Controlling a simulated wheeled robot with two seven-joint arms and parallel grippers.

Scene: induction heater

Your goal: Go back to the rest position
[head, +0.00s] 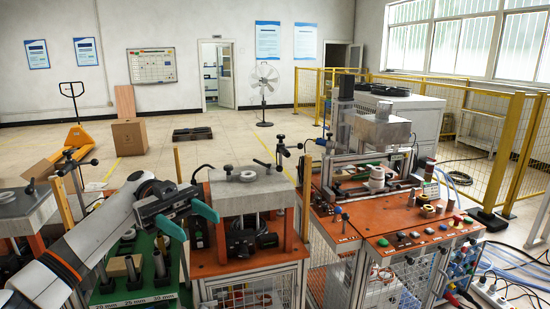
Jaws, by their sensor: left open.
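My left arm reaches in from the left, and my left gripper (201,229) shows two teal fingers spread apart with nothing visible between them. It is in front of the heater station (240,194), a grey block on an orange bench. It appears above the right part of a green rack (135,296) labelled 20 mm, 25 mm and 30 mm. A small pale ring (248,176) lies on top of the grey block. My arm hides part of the rack. My right gripper is not in view.
An orange control bench (345,240) with a press, buttons and cables stands at the right. Another grey block (25,207) is at the far left. A yellow pallet truck (75,143), a cardboard box (129,137) and a fan (264,92) stand behind on open floor.

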